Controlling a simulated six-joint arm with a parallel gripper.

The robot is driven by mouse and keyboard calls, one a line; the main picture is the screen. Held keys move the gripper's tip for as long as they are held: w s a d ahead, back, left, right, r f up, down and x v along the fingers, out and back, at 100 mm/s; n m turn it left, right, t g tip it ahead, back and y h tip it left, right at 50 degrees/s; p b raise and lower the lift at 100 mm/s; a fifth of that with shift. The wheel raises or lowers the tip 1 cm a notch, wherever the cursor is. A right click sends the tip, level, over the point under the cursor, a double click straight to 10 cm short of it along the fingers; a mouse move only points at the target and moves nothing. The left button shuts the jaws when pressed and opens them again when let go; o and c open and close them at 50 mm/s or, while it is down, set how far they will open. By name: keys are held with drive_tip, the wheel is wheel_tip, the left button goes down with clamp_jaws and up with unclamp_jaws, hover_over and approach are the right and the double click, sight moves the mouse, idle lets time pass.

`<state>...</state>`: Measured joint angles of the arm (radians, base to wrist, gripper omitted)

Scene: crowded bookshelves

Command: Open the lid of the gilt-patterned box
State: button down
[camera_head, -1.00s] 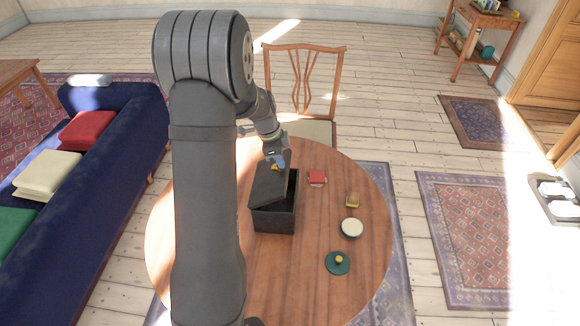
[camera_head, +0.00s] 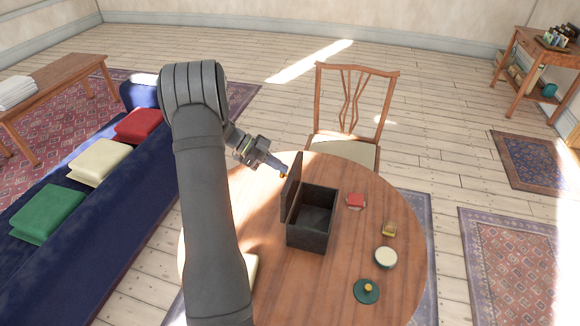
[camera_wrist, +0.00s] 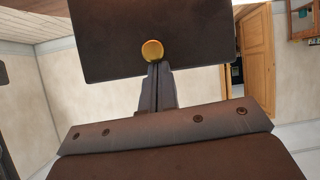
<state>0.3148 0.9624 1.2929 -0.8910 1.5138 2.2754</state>
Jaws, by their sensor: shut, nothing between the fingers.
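A dark box (camera_head: 310,236) stands on the round table; no gilt pattern can be made out at this size. Its lid (camera_head: 291,192) stands nearly upright along the box's left side, and the inside shows, dark and seemingly empty. My gripper (camera_head: 283,173) is at the lid's outer, left face, near its upper part. In the wrist view the lid (camera_wrist: 110,35) is a dark panel with a round yellow knob (camera_wrist: 152,50). The shut fingertips (camera_wrist: 158,68) are just below the knob, with nothing between them; whether they touch it I cannot tell.
On the table (camera_head: 345,290), right of the box, are a red item (camera_head: 355,201), a small yellowish item (camera_head: 389,230), a round pale-topped container (camera_head: 386,257) and a green disc with a yellow knob (camera_head: 366,291). A chair (camera_head: 352,110) stands behind the table.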

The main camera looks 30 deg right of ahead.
drive_tip(key=shift+w+a+f, duration=0.6)
drive_tip(key=shift+w+a, duration=0.25)
drive_tip(key=shift+a, duration=0.05)
drive_tip(key=shift+w, duration=0.1)
drive_tip(key=w+a+r, duration=0.2)
drive_tip(key=w+a, duration=0.4)
drive_tip(key=a, duration=0.1)
drive_tip(key=shift+w+r, duration=0.2)
drive_tip(key=shift+r, duration=0.15)
drive_tip(key=shift+s, duration=0.1)
drive_tip(key=s+d+f, duration=0.2)
drive_tip(key=s+d, duration=0.4)
drive_tip(key=shift+d+f, duration=0.25)
